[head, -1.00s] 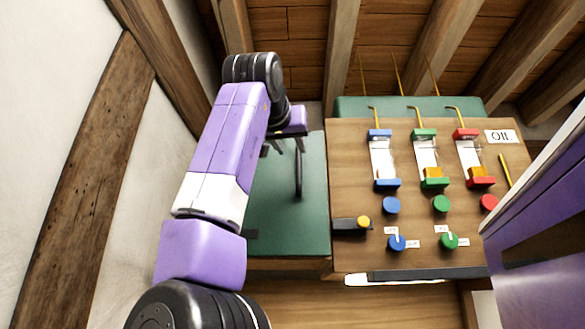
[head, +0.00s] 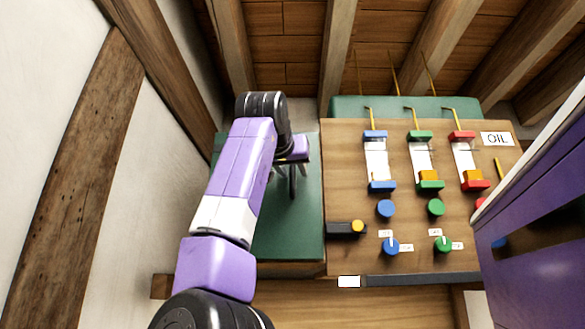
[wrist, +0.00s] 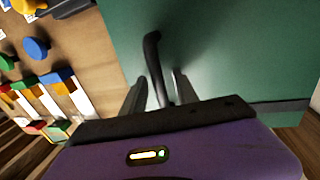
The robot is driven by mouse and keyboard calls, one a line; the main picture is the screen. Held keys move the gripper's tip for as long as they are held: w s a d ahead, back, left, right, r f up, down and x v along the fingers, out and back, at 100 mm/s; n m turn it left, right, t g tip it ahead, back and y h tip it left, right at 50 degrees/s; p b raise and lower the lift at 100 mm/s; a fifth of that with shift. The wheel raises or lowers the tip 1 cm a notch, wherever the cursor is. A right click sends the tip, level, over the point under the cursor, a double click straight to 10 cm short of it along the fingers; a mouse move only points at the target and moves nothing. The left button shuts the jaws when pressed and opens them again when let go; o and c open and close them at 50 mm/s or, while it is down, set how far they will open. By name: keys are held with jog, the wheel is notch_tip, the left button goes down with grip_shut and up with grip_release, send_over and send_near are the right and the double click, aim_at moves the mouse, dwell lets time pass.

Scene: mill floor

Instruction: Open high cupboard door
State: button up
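The green cupboard door (head: 285,225) is in the head view, left of the wooden panel, and looks shut. It also fills the right of the wrist view (wrist: 235,50). Its black upright bar handle (head: 292,184) shows just below my gripper (head: 291,163). In the wrist view, the handle (wrist: 152,50) runs between the two fingers of my gripper (wrist: 160,78). The fingers are apart, with a gap visible on each side of the handle. Whether either finger touches it is hard to tell. My gripper hides part of the handle in the head view.
The wooden panel (head: 350,205) beside the door carries coloured gauges, knobs, a black lever (head: 345,228) and an OIL label (head: 497,139). A white wall with a timber post (head: 70,150) stands at left. Beams run overhead. A purple panel (head: 535,215) is close at right.

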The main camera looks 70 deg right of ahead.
grip_shut()
dwell(1.4)
